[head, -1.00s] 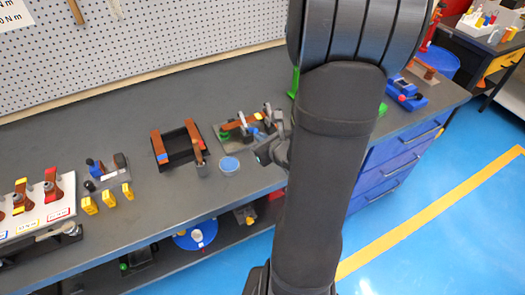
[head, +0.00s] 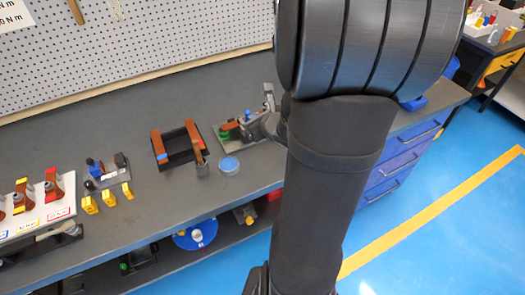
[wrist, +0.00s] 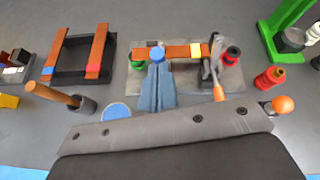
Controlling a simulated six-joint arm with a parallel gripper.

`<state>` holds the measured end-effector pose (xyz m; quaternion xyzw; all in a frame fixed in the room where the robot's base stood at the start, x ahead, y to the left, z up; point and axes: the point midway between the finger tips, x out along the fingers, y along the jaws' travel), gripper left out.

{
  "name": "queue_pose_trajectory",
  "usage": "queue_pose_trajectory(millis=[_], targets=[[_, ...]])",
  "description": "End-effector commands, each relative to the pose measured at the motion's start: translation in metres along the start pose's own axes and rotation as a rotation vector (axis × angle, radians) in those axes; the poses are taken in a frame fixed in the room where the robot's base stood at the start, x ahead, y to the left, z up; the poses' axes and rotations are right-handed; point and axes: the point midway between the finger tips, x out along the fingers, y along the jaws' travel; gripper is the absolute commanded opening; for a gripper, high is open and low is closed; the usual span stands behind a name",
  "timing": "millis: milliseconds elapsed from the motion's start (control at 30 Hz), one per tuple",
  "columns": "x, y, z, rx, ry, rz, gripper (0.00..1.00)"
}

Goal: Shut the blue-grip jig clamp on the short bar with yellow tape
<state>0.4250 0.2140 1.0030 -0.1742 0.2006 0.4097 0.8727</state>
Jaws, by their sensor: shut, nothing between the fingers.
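The short copper bar (wrist: 178,51) lies across the grey jig plate (wrist: 190,82) in the wrist view, with yellow tape near its right part. The round blue grip (wrist: 157,53) shows over the bar's left part. My gripper (wrist: 158,65) is shut and empty, its fingertips at the near side of the blue grip. I cannot tell whether they touch it. The fingers hide the clamp's lower part, and its lever angle is unclear. In the head view the blue grip (head: 247,116) shows above the jig, while my arm hides much of the right side.
An orange-handled clamp (wrist: 218,92) stands at the jig's right, near a red round part (wrist: 232,55). A black frame with copper bars (wrist: 75,75), a wooden-handled tool (wrist: 55,95) and a blue disc (wrist: 115,111) lie left. A green stand (wrist: 290,25) is right.

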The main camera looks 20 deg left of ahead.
Motion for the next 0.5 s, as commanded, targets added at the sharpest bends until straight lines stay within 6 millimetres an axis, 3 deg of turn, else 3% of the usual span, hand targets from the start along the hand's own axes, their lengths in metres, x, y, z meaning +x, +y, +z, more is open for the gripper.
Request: queue_pose_trajectory(millis=[33, 500], targets=[[0.0038, -0.003, 0.0157, -0.007, -0.034, 0.001, 0.0], [0.0053, -0.0022, 0.0189, -0.006, -0.037, 0.003, 0.0]])
